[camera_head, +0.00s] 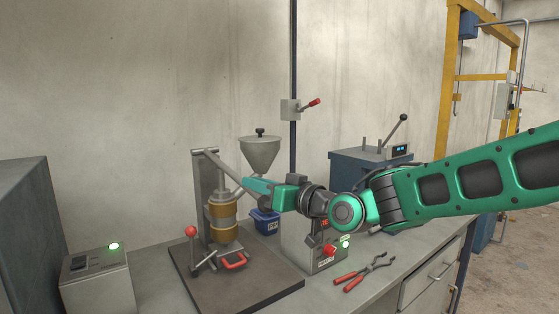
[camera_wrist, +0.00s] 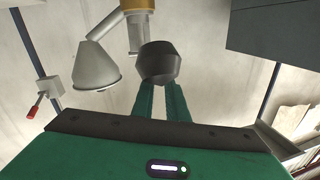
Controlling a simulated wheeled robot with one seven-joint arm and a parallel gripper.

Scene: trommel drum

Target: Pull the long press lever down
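The press (camera_head: 223,215) stands on a dark base plate at left centre in the head view, with a brass-coloured cylinder below its column. Its long grey lever (camera_head: 226,170) slopes from the column top down to the right, to my gripper. My gripper (camera_head: 250,189) is at the lever's outer end, its green fingers close together. In the wrist view the dark end of the lever (camera_wrist: 158,62) sits right at the fingertips (camera_wrist: 159,88) and covers them. The fingers look closed around the lever, though the contact itself is hidden.
A funnel (camera_head: 260,155) stands just behind my gripper. A small red-knobbed lever (camera_head: 191,232) is at the press's front left. A blue bin (camera_head: 265,222), a switch box (camera_head: 327,252) and red pliers (camera_head: 364,273) are on the bench. A grey box (camera_head: 97,283) stands left.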

